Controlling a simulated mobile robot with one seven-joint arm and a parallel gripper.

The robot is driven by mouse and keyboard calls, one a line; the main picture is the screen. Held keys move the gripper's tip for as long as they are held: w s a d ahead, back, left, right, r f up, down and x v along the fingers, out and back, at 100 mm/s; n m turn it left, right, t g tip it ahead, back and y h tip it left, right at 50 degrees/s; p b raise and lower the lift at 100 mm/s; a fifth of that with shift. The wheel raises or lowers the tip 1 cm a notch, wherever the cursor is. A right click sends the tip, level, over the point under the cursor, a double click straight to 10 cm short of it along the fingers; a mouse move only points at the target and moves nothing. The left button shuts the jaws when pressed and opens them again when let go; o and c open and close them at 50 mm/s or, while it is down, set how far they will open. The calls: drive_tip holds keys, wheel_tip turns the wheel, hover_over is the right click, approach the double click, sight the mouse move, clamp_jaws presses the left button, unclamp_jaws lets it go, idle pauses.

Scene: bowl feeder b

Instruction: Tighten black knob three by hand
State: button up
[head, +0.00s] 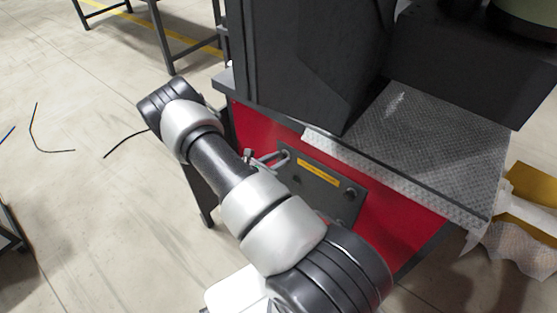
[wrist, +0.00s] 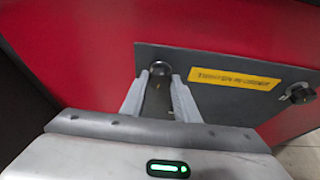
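A dark panel (wrist: 220,105) with a yellow label (wrist: 248,78) is on the red machine front. In the wrist view a round black knob (wrist: 160,69) sits near the panel's upper left corner. Another black knob (wrist: 299,95) is at the right, past the label. No number is readable, so I cannot tell which is knob three. My gripper (wrist: 160,78) has its two fingertips on either side of the left knob; whether they touch it is unclear. In the head view my gripper (head: 272,158) is at the panel's left end, and a right knob (head: 352,193) shows.
The panel is on the red cabinet (head: 400,225) under a metal tread-plate top (head: 430,130). A dark housing (head: 300,60) rises above the panel. An open box (head: 530,205) with plastic wrap is at the right. Floor at the left is mostly clear, with thin cables.

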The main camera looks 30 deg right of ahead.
drive_tip(key=shift+c, duration=0.6)
drive_tip(key=m+t, duration=0.2)
drive_tip(key=m, duration=0.1)
drive_tip(key=shift+s+f+y, duration=0.1)
drive_tip(key=shift+s+y, duration=0.1)
drive_tip(key=shift+y, duration=0.2)
drive_tip(key=shift+s+d+f+m+t+h+b, duration=0.25)
drive_tip(key=shift+m+t+b, duration=0.5)
drive_tip(key=shift+m, duration=1.2)
drive_tip(key=shift+w+a+f+m+t+h+b, duration=0.15)
drive_tip(key=shift+m+t+h+b, duration=0.25)
drive_tip(key=shift+m+t, duration=1.2)
drive_tip(key=shift+s+f+m+t+h+b, duration=0.1)
drive_tip(key=shift+m+t+h+b, duration=0.3)
drive_tip(key=shift+m, duration=1.95)
drive_tip(key=shift+r, duration=0.1)
